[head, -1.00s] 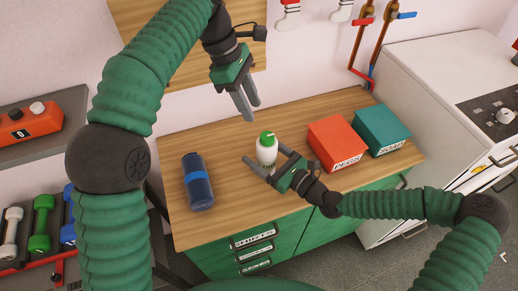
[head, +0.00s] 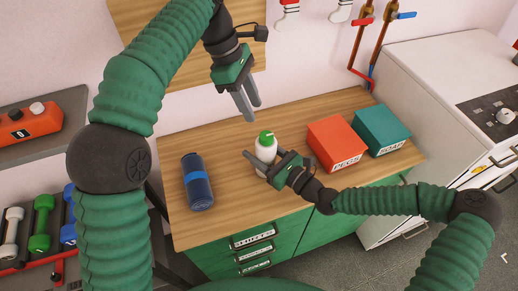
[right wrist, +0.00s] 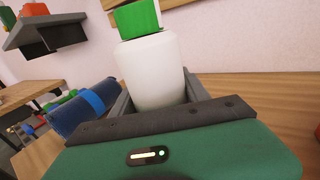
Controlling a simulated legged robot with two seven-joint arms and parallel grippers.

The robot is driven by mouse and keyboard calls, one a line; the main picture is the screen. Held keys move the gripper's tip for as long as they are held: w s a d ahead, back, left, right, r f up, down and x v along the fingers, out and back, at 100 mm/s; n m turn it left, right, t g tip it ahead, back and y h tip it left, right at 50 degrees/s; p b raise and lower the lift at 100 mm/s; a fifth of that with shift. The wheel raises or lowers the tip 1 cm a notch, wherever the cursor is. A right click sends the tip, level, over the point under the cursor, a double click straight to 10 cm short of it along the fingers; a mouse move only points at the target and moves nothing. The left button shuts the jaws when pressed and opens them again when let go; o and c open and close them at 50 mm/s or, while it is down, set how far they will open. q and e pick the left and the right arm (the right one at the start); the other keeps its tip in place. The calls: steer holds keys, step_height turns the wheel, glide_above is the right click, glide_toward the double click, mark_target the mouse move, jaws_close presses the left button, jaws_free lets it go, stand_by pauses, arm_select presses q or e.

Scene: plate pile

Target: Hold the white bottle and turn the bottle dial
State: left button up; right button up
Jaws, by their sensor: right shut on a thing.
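The white bottle (head: 265,151) with its green dial top (head: 266,137) stands on the wooden cabinet top. My right gripper (head: 263,165) is shut on the bottle's body from the front. In the right wrist view the bottle (right wrist: 156,75) sits between the grey fingers, with the green dial (right wrist: 137,18) above them, cut by the top edge. The bottle's base is hidden behind the gripper. My left gripper (head: 248,107) is above and slightly left of the bottle, pointing down. Its two fingers are apart and empty, clear of the dial.
A red box (head: 337,142) and a teal box (head: 382,129) stand to the right. A white stove (head: 440,75) is beyond them. The wood between the blue item and the bottle is clear.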

arm_select(q)
steer(key=shift+o, duration=2.2)
steer(key=s+f+m+g+h, duration=0.1)
steer(key=s+f+g+h, duration=0.1)
steer(key=s+f, duration=0.2)
step_height(320, 180, down, 2)
steer(key=shift+s+a+g+h, duration=0.15)
steer(key=shift+a+g+h, duration=0.15)
steer(key=shift+a+g, duration=0.15)
steer(key=n+t+h, duration=0.6)
steer(key=t+h, duration=0.2)
steer(key=h, duration=0.3)
glide_toward(266, 138)
steer(key=w+d, duration=0.1)
steer(key=x, duration=1.2)
steer(key=shift+d, duration=0.2)
steer(key=shift+f, duration=0.1)
steer(key=shift+a+n, duration=0.1)
steer(key=shift+n, duration=0.2)
jaws_close()
